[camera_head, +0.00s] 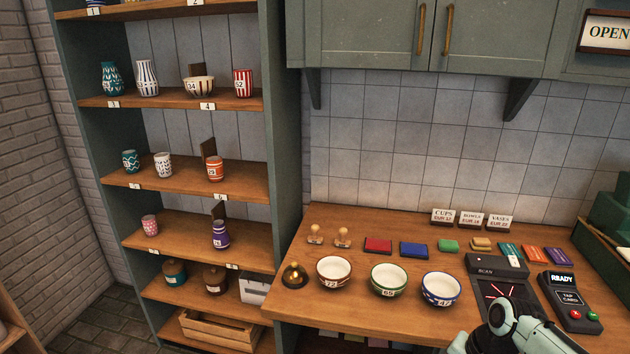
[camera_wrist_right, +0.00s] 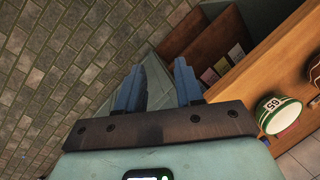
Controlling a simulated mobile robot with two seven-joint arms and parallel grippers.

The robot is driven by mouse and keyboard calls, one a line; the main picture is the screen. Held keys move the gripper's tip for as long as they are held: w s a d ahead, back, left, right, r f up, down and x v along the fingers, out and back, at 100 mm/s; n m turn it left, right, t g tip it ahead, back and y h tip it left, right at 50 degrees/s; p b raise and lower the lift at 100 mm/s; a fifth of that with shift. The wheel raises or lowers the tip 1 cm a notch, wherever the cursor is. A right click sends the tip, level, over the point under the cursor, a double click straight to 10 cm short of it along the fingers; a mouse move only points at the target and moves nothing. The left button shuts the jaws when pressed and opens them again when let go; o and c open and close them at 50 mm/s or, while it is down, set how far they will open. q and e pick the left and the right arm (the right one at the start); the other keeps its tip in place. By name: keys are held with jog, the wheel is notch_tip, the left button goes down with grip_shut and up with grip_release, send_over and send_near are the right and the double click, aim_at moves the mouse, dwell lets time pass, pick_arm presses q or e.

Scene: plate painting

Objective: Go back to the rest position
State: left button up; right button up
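My right gripper shows in the right wrist view (camera_wrist_right: 158,88). Its two blue-grey fingers are apart with nothing between them, over the floor beside the counter. In the head view my right arm comes in at the lower right, in front of the counter (camera_head: 400,325), and its fingertips are out of frame. My left gripper is not in either view. Three painted bowls stand upright in a row on the counter: a red-brown one (camera_head: 334,274), a green one (camera_head: 389,280) and a blue one (camera_head: 440,289). The green-banded bowl also shows in the right wrist view (camera_wrist_right: 277,114).
A tall shelf (camera_head: 285,150) with vases and cups stands at the left. The counter holds a bell (camera_head: 294,276), stamps, ink pads, price signs (camera_head: 471,220), a scanner (camera_head: 505,298) and a card terminal (camera_head: 569,298). A wooden crate (camera_head: 215,330) stands low. The floor (camera_wrist_right: 60,80) under my right gripper is clear.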

jog(key=s+a+f+n+g+y, duration=0.1)
jog(key=a+f, duration=0.2)
jog(key=f, duration=0.9)
jog(key=s+a+f+n, duration=0.1)
jog(key=a+f, duration=0.3)
jog(key=f, duration=0.8)
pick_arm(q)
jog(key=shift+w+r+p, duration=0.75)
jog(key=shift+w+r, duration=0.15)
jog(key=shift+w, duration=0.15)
pick_arm(e)
jog(key=s+a+f+n, duration=0.1)
jog(key=s+a+f, duration=0.2)
jog(key=s+f, duration=0.4)
jog(key=s+a+f+n+g, duration=0.1)
jog(key=s+a+f, duration=0.3)
jog(key=s, duration=0.9)
notch_tip(320, 180, down, 4)
jog(key=shift+a+r+n, duration=0.2)
jog(key=shift+n, duration=0.4)
jog(key=shift+s, duration=0.1)
